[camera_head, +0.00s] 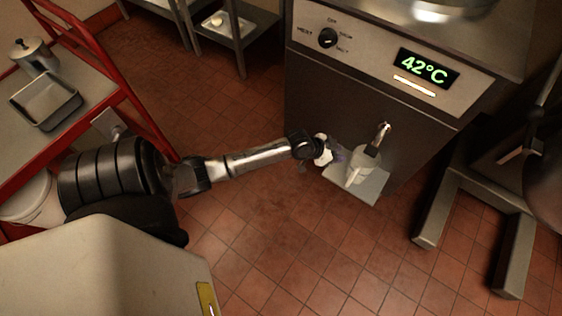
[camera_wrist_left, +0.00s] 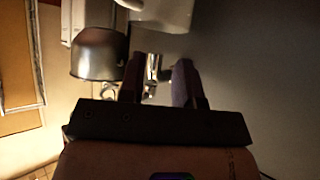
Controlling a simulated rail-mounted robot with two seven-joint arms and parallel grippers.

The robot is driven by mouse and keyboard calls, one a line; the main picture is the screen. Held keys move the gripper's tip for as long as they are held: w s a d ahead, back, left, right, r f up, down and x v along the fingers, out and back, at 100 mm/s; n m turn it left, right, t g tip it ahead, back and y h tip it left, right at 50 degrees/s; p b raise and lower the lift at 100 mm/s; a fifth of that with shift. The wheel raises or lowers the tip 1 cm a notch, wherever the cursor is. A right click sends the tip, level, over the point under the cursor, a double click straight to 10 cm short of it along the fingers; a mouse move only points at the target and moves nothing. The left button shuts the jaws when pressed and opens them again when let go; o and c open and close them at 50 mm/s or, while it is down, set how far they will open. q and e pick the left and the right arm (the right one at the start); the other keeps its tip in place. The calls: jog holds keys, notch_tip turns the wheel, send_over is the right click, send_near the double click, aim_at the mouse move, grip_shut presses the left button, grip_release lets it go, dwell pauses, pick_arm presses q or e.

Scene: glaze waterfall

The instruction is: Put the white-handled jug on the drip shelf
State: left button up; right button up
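The white jug (camera_head: 364,167) stands upright on the small pale drip shelf (camera_head: 371,193) at the foot of the machine, below the tap (camera_head: 380,138). My left gripper (camera_head: 338,156) is just left of the jug and apart from it, as far as I can tell. In the left wrist view the jug (camera_wrist_left: 168,14) shows at the top edge, cut off, with part of a white handle at its upper left. The left gripper's two fingers (camera_wrist_left: 160,82) are spread with nothing held between them. My right gripper is not in view.
The steel machine (camera_head: 330,95) has a dial and a 42°C display. A metal stand (camera_head: 455,200) is to its right. At the left, a red-framed table (camera_head: 85,85) carries a tray (camera_head: 45,98) and a metal pot (camera_head: 35,55). The tiled floor in front is clear.

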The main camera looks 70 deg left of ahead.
pick_arm(q)
jog(key=s+d+f+m+g, duration=0.1)
jog(key=s+d+f+g, duration=0.15)
jog(key=s+d, duration=0.75)
jog(key=s+d+r+g+y, duration=0.1)
jog(key=s+d+r+g, duration=0.1)
jog(key=s, duration=0.7)
jog(key=s+d+r+n+g+y, duration=0.1)
jog(key=s+d+r+g, duration=0.2)
jog(key=s, duration=0.6)
jog(key=shift+s+d+r+n, duration=0.35)
jog(key=shift+d+r, duration=0.15)
jog(key=shift+r, duration=0.15)
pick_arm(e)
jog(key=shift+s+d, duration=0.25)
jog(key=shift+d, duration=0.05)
pick_arm(q)
jog(key=shift+w+a, duration=0.1)
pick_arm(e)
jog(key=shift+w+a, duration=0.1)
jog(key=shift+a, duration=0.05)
pick_arm(q)
jog(key=shift+c, duration=0.3)
